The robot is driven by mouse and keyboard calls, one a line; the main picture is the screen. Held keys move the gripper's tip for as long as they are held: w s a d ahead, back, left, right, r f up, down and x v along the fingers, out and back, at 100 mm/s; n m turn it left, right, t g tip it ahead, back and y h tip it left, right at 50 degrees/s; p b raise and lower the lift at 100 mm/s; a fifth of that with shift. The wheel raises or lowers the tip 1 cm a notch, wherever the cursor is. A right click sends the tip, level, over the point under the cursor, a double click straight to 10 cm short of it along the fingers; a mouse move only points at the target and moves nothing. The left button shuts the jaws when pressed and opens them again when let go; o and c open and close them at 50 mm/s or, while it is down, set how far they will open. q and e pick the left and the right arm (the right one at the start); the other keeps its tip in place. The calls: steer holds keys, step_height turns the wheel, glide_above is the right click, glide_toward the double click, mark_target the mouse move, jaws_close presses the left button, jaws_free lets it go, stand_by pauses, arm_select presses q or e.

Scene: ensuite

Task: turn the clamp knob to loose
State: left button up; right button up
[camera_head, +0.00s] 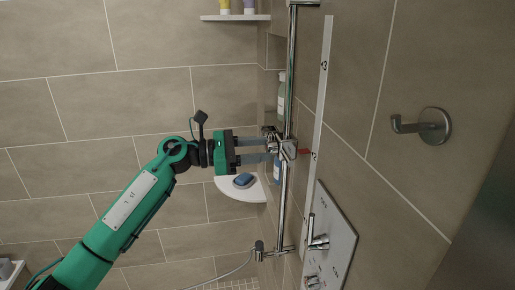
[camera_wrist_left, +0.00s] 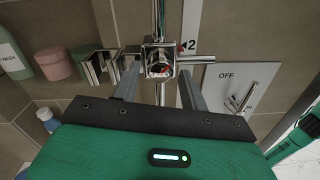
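The clamp with its chrome knob (camera_head: 289,149) sits on the vertical shower rail (camera_head: 291,80). My left gripper (camera_head: 258,150) reaches the clamp from the left. In the left wrist view its two fingers (camera_wrist_left: 158,77) are apart, one on each side of the knob; I cannot tell whether they touch it. A red pointer (camera_head: 304,151) on the clamp points at the white scale strip (camera_head: 322,100), by the mark 2. My right gripper is not visible.
A shower control panel (camera_head: 337,240) with lever handles is low on the right wall. A wall hook (camera_head: 425,125) is further right. A corner shelf (camera_head: 230,190) holds a blue item (camera_head: 243,180). Bottles stand behind the rail. A chrome bracket (camera_wrist_left: 100,68) is left of the fingers.

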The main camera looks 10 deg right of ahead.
arm_select(q)
steer(key=c, duration=0.7)
